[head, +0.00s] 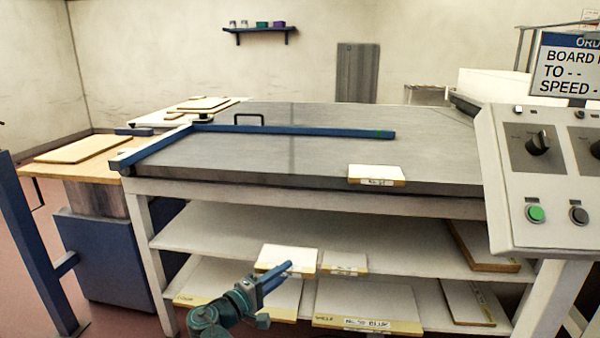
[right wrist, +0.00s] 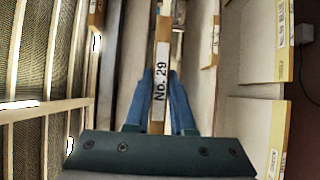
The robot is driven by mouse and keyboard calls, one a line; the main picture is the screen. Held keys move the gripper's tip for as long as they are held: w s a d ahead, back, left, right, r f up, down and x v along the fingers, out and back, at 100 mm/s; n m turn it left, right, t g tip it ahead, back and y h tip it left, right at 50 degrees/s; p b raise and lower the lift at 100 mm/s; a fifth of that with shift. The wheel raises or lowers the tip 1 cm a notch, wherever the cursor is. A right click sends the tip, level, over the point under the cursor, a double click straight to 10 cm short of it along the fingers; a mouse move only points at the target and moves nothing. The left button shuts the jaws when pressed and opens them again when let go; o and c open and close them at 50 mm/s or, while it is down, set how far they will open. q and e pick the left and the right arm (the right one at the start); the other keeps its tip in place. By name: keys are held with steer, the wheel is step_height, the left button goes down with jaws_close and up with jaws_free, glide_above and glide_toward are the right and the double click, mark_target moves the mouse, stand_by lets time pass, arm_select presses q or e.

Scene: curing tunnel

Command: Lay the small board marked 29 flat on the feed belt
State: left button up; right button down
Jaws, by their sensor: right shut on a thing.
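The small board marked No. 29 (right wrist: 162,32) stands edge-on between the fingers of my right gripper (right wrist: 161,85) in the right wrist view, its label facing the camera. In the head view my right gripper (head: 284,270) is at the front edge of a small white board (head: 288,253) with a yellowish edge, at the middle shelf; this appears to be the same board. The gripper is shut on it and covers part of its front edge. A dark strip (head: 465,104) by the white housing at the back right may be the feed belt; I cannot tell surely. My left gripper is out of view.
A grey-topped table (head: 300,165) with a blue frame arm (head: 290,130) stands above the shelves. Another small labelled board (head: 377,174) lies on its front edge. More boards fill the shelves, including one beside the gripper (head: 345,262). A control panel (head: 545,175) stands at right.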

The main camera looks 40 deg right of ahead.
arm_select(q)
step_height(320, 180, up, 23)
steer(key=p, duration=2.2)
arm_select(e)
steer(key=w+r, duration=0.2)
steer(key=r, duration=0.9)
steer(key=w+a+r, duration=0.1)
steer(key=w+r, duration=0.2)
steer(key=r, duration=0.9)
steer(key=shift+w+a+r, duration=0.15)
steer(key=shift+a, duration=0.15)
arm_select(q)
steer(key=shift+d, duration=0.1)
arm_select(e)
steer(key=shift+w, duration=0.1)
